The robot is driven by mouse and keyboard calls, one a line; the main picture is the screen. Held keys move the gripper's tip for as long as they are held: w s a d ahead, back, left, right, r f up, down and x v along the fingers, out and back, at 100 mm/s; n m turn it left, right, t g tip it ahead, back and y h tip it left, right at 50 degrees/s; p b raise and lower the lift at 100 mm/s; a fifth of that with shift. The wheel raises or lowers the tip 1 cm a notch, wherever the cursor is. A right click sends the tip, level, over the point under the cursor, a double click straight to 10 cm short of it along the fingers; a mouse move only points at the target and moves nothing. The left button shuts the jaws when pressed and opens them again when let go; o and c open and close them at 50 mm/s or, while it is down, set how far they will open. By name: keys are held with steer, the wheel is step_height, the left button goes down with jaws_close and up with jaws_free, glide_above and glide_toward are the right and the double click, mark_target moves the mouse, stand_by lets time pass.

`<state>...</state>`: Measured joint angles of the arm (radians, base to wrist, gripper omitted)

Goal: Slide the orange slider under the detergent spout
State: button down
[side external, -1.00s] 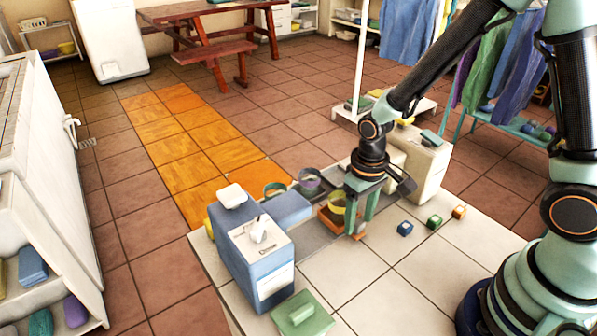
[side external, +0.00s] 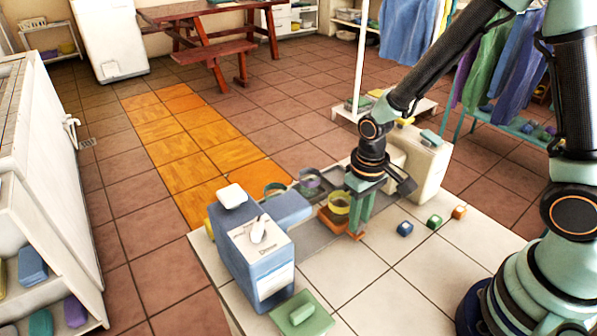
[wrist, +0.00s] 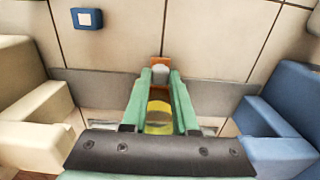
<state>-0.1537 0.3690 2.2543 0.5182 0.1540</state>
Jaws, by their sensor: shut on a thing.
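The orange slider (side external: 330,222) sits on the grey track between two dispensers and carries a yellow cup (side external: 339,206). My gripper (side external: 357,228) reaches down at its near end, with its fingers shut on the slider's upright tab. In the wrist view my gripper (wrist: 160,74) has the orange tab (wrist: 160,62) between its fingertips, and the yellow cup (wrist: 159,118) shows behind. The blue dispenser (side external: 250,258) stands left of the slider, the cream dispenser (side external: 430,168) right. Each has a block reaching toward the track. I cannot tell which holds detergent.
Small blue (side external: 405,228), green (side external: 434,221) and orange (side external: 459,212) cubes lie on the tiled top, right of the gripper. A green dish (side external: 301,314) lies near the front. A purple cup (side external: 311,182) stands behind the slider. The front tiles are mostly clear.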

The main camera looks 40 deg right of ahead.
stand_by(0.8)
steer(key=a, duration=1.1)
steer(key=shift+a, duration=0.35)
steer(key=c, duration=0.7)
jaws_free()
steer(key=shift+d, duration=0.1)
step_height(320, 180, up, 12)
steer(key=shift+r, duration=0.1)
